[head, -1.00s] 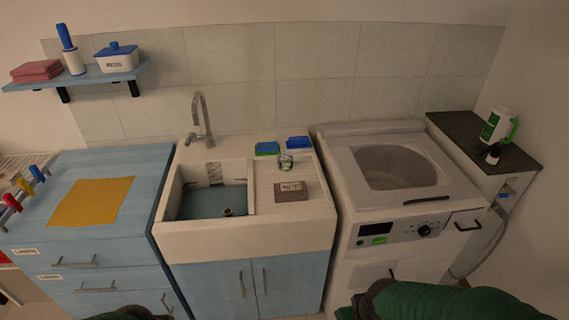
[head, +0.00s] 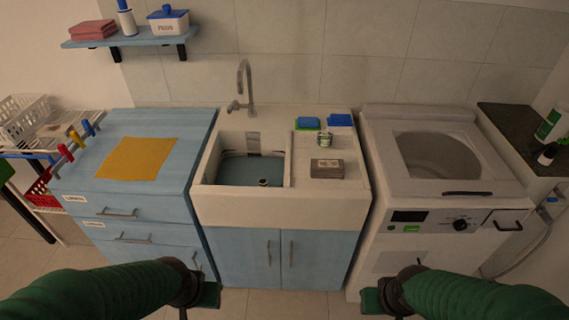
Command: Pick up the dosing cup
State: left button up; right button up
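A small clear or whitish cup-like item (head: 324,139) with green on it stands on the sink's right ledge, behind a brown-grey box; it may be the dosing cup. A small black-and-white item (head: 546,154) stands on the dark counter at the right, beside a white and green bottle (head: 551,124); I cannot tell which of the two is the cup. My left gripper (head: 208,297) is low in front of the sink cabinet. My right gripper (head: 374,300) is low in front of the washing machine. Both are far from these items, and their finger gaps are not clear.
The box (head: 327,168) and blue and green sponges (head: 308,123) share the sink ledge. A yellow cloth (head: 138,158) lies on the blue cabinet (head: 185,145). Floor (head: 270,303) shows between my arms.

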aim_at(325, 134)
jog(key=i+l+u, duration=0.5)
jog(key=i+l, duration=0.5)
jog(key=i+j, duration=0.4)
jog(key=j, duration=0.2)
